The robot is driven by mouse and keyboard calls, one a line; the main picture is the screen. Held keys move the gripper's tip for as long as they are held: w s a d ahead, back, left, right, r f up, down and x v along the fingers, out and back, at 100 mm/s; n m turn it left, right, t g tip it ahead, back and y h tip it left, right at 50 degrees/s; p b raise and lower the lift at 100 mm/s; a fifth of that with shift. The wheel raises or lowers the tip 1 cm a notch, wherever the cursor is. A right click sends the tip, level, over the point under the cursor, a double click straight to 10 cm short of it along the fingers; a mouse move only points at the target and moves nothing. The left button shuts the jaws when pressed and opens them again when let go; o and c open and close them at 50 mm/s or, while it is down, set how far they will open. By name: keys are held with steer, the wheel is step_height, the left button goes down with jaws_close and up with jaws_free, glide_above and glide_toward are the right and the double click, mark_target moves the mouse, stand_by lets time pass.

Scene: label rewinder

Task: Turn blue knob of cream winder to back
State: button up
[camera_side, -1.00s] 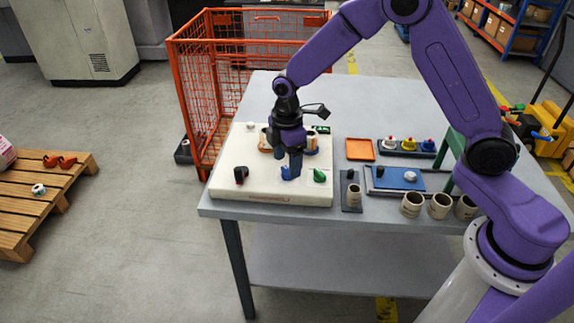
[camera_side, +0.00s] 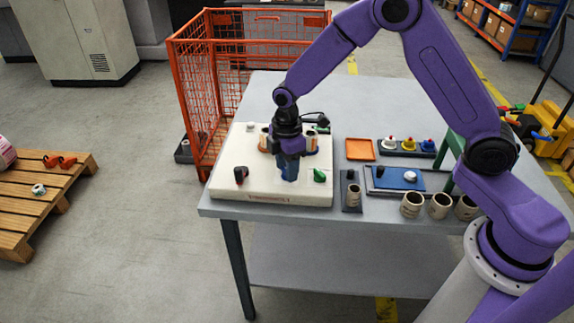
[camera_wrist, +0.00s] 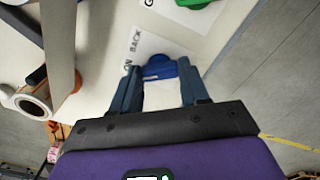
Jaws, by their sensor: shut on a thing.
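The cream winder (camera_side: 262,185) is a flat cream panel at the table's left front. Its blue knob is mostly hidden by my gripper in the side view. In the wrist view the blue knob (camera_wrist: 158,70) shows between my fingertips, beside a white label reading "BACK" and a partly cut word ending in "N". My gripper (camera_side: 289,174) points down over the front middle of the panel and is shut on the blue knob. In the wrist view my gripper (camera_wrist: 162,82) has one finger on each side of it.
A black knob (camera_side: 241,175) is left of my gripper and a green knob (camera_side: 319,175) is right. Label rolls (camera_side: 312,141) stand behind. A small dark stand with a roll (camera_side: 353,194), an orange tray (camera_side: 360,149) and a blue panel (camera_side: 402,179) lie to the right.

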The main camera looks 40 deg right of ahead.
steer(key=shift+m, duration=0.3)
steer(key=m, duration=0.6)
steer(key=shift+m, duration=0.3)
steer(key=m, duration=0.6)
steer(key=shift+m, duration=0.4)
steer(key=o, duration=1.1)
steer(key=shift+c, duration=0.2)
steer(key=shift+r, duration=0.1)
step_height(320, 180, up, 17)
